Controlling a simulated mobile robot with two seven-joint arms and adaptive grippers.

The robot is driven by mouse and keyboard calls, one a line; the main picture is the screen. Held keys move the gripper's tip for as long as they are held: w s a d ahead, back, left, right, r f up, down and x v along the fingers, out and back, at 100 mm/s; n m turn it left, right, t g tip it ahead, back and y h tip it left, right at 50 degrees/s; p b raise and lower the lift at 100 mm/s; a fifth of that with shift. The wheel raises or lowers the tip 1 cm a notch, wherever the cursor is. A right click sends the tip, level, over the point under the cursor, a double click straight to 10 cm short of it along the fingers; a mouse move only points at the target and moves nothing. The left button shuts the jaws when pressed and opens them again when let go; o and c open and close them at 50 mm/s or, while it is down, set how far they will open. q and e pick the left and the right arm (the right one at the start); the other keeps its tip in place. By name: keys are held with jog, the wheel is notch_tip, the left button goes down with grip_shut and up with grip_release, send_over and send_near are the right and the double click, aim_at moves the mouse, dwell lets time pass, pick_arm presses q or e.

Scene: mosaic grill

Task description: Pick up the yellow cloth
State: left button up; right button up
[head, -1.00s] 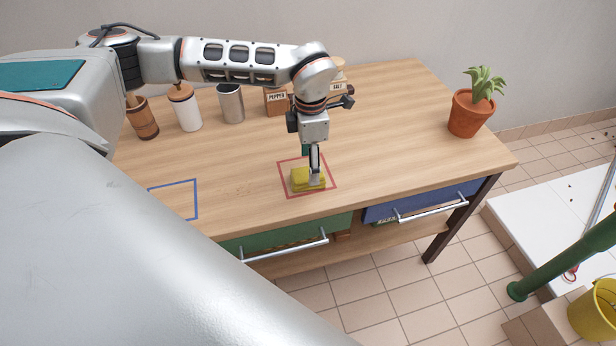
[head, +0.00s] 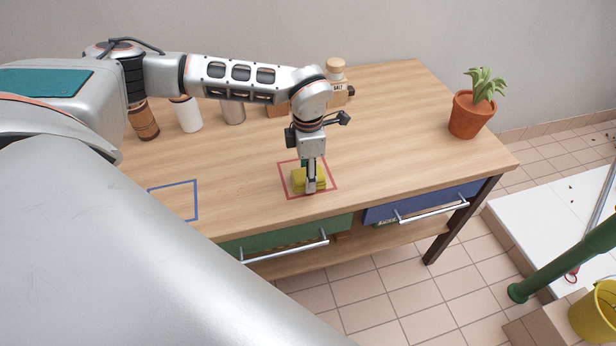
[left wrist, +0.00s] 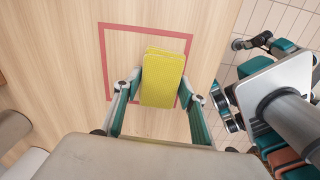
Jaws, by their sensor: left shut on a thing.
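The yellow cloth (head: 298,181) is a small folded block on the wooden table, inside the red square outline (head: 331,190). My left gripper (head: 311,187) points down over it, with its fingers at the cloth. In the left wrist view the cloth (left wrist: 164,78) lies between the two fingertips of my left gripper (left wrist: 163,92), which is shut on it. The cloth appears to be still at table height within the red outline. My right gripper is not in the head view; I cannot identify it with certainty in the left wrist view.
A blue square outline (head: 197,198) is on the table to the left. Jars and boxes, among them a salt box (head: 338,87), stand at the back. A potted plant (head: 470,115) stands at the right. Green (head: 285,240) and blue (head: 425,203) drawers are at the front.

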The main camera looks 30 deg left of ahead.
pick_arm(q)
jog(key=shift+r, duration=0.15)
notch_tip(320, 180, up, 20)
jog(key=p, duration=0.1)
dwell(0.3)
jog(key=shift+o, duration=0.2)
jog(key=shift+f, duration=0.2)
